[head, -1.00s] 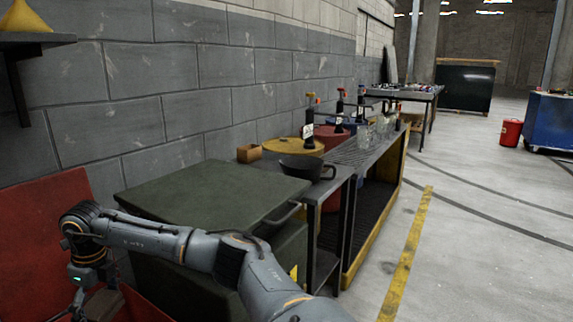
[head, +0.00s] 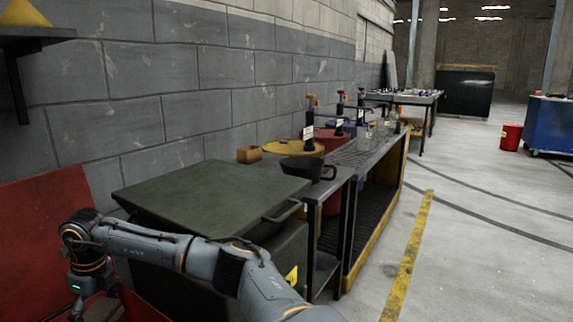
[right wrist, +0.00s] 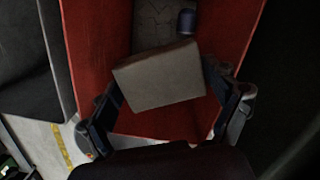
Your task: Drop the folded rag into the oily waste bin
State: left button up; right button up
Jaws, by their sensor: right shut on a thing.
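The folded rag (right wrist: 160,76) is a grey-beige block in the right wrist view. My right gripper (right wrist: 162,82) is shut on it, with a finger at each side. The rag is over the opening of the red oily waste bin (right wrist: 88,45), whose red walls show on both sides. In the head view the bin's red lid (head: 45,225) stands raised against the wall. There my right gripper (head: 85,312) is low at the bottom left, cut off by the frame edge. My left gripper is in neither view.
A dark green cabinet (head: 205,195) stands right beside the bin. Beyond it is a metal bench (head: 365,152) with a black pan (head: 308,168) and spray bottles (head: 310,125). A wall shelf (head: 35,36) juts out at upper left. The floor at right is open.

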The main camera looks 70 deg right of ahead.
jog(key=o, duration=0.9)
jog(key=shift+c, duration=0.2)
notch_tip(320, 180, up, 12)
jog(key=s, duration=0.1)
jog(key=shift+s+d, duration=0.15)
jog(key=shift+s, duration=0.2)
jog(key=shift+f, duration=0.1)
